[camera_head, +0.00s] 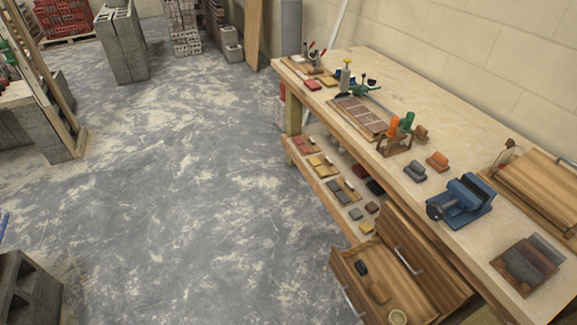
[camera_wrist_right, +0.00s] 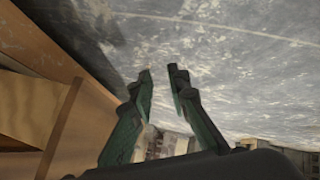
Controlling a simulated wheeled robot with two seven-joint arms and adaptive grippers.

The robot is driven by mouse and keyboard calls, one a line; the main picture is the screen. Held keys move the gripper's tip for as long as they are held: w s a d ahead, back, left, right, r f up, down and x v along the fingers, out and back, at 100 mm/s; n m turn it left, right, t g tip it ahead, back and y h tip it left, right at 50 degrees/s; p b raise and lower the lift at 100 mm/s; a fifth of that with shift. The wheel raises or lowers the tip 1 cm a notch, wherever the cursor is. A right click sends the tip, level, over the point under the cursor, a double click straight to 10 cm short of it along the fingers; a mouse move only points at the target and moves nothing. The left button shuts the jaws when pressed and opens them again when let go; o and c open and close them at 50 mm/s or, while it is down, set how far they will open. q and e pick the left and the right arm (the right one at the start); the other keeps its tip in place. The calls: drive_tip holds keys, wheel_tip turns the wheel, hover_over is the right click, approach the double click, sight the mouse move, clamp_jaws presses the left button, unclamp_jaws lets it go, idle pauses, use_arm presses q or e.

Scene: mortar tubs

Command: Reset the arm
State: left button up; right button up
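My right gripper (camera_wrist_right: 160,75) shows in the right wrist view, with its two dark green fingers apart and nothing between them. Grey floor lies behind the fingertips, and brown wood is to the left of the fingers. Neither gripper is in the head view. My left arm and gripper are not in view.
A long wooden workbench (camera_head: 455,140) runs along the right wall. It carries a blue vise (camera_head: 466,198), a tool holder (camera_head: 398,140) and sanding blocks (camera_head: 437,160). An open drawer (camera_head: 345,268) juts out below. The concrete floor (camera_head: 190,170) is clear; concrete blocks (camera_head: 122,45) stand behind.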

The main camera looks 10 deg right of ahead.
use_arm(q)
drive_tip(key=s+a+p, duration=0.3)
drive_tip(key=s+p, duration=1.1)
drive_tip(key=p, duration=0.4)
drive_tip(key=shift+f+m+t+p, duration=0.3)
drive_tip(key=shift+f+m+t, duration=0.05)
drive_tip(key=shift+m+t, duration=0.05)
use_arm(e)
drive_tip(key=s+d+f+m+g, duration=0.1)
drive_tip(key=s+g, duration=0.3)
drive_tip(key=s, duration=1.4)
drive_tip(key=s+d+f+m+g, duration=0.1)
drive_tip(key=s+f+m+g, duration=0.3)
drive_tip(key=s, duration=1.4)
drive_tip(key=shift+s+d+f, duration=0.15)
drive_tip(key=shift+s+f, duration=0.05)
drive_tip(key=shift+s, duration=0.1)
